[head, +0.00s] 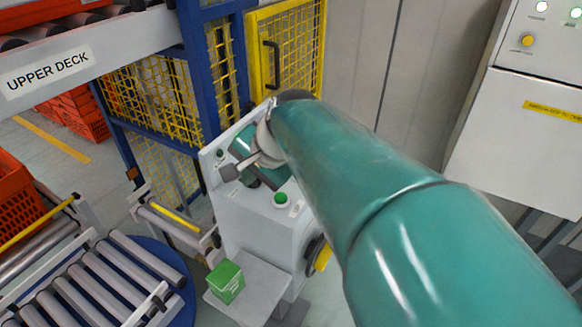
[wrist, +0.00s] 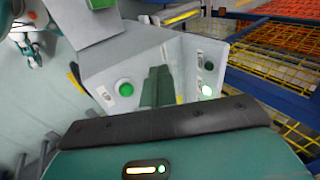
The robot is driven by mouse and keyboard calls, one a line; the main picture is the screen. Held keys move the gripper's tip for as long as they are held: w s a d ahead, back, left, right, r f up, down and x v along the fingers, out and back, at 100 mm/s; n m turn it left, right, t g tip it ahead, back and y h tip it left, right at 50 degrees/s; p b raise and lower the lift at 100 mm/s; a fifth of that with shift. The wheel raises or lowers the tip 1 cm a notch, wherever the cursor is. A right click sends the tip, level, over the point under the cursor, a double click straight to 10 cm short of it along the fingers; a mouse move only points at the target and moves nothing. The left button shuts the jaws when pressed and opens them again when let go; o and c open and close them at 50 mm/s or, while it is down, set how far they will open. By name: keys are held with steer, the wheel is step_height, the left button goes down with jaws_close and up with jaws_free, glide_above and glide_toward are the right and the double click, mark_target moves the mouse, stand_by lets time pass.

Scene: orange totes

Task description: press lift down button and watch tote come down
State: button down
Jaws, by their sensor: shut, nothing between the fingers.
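A pale control box (head: 255,235) stands ahead, with a green button (head: 281,198) on its sloped top and a small dark green button (head: 220,153) on its upright panel. In the wrist view the panel holds a brightly lit green button (wrist: 206,91) and a dark one (wrist: 208,66). Their labels are too small to read, so I cannot tell which is lift down. My gripper (head: 230,172) is shut and empty, close in front of the upright panel; contact is unclear. An orange tote (head: 15,205) sits on rollers at far left; another orange tote (head: 45,10) is on the upper deck.
The upper deck (head: 130,42) and a blue post (head: 203,70) stand left of my arm. Yellow mesh fencing (head: 285,60) is behind. A green box (head: 226,282) sits on a low shelf. A grey cabinet (head: 520,130) is at right. A roller turntable (head: 95,285) is lower left.

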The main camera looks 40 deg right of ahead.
steer(key=w+d+r+m+t, duration=0.1)
steer(key=d+m, duration=0.5)
steer(key=d, duration=0.2)
steer(key=w+d+m+t+h, duration=0.1)
steer(key=d+m, duration=0.5)
steer(key=d, duration=0.2)
steer(key=shift+d+r+m+t, duration=0.4)
steer(key=shift+f, duration=0.15)
steer(key=shift+f, duration=4.25)
steer(key=shift+f, duration=0.15)
steer(key=shift+f, duration=0.3)
